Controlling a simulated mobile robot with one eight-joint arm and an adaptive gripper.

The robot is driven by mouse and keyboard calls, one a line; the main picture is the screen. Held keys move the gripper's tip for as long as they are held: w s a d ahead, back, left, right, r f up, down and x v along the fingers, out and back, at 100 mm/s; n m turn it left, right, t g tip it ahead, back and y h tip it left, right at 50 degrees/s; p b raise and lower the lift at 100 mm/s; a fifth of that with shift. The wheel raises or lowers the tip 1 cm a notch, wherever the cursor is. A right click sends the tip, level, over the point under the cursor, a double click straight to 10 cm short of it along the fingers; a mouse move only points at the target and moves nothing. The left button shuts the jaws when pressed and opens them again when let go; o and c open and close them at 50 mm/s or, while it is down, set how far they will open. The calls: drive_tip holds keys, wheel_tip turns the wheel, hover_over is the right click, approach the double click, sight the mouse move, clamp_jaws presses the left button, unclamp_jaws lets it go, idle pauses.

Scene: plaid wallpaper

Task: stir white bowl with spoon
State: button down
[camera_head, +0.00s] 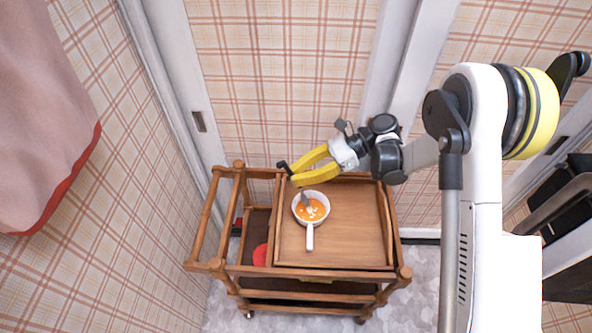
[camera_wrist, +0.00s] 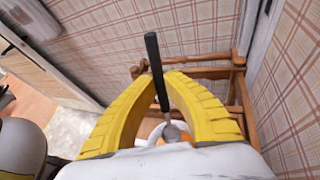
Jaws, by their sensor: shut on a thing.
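A white bowl (camera_head: 300,218) with a long white handle stands on the left part of the wooden cart's top. It holds orange contents with pale bits. My gripper (camera_head: 293,176), with yellow fingers, is above the bowl's far edge and is shut on a spoon with a black handle. The spoon (camera_head: 305,198) slants down, and its grey head is at the orange contents; how deep it is cannot be told. In the wrist view, the black handle of the spoon (camera_wrist: 154,65) passes between the yellow fingertips (camera_wrist: 162,85). There the bowl is mostly hidden behind my gripper.
The wooden cart's top (camera_head: 350,240) is clear to the right of the bowl. Raised wooden rails border the cart, with a lower left section holding a red object (camera_head: 260,255). Plaid walls stand close behind and to the left. A pink cloth (camera_head: 45,110) hangs at far left.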

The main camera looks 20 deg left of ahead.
sight(303, 195)
drive_tip(key=shift+w+d+f, duration=0.1)
drive_tip(key=shift+d+f, duration=0.2)
drive_tip(key=shift+f, duration=0.45)
drive_tip(key=shift+w+d+f, duration=0.1)
drive_tip(key=shift+d+f, duration=0.2)
drive_tip(key=shift+f, duration=0.4)
drive_tip(key=shift+d+f, duration=0.3)
drive_tip(key=shift+f, duration=0.45)
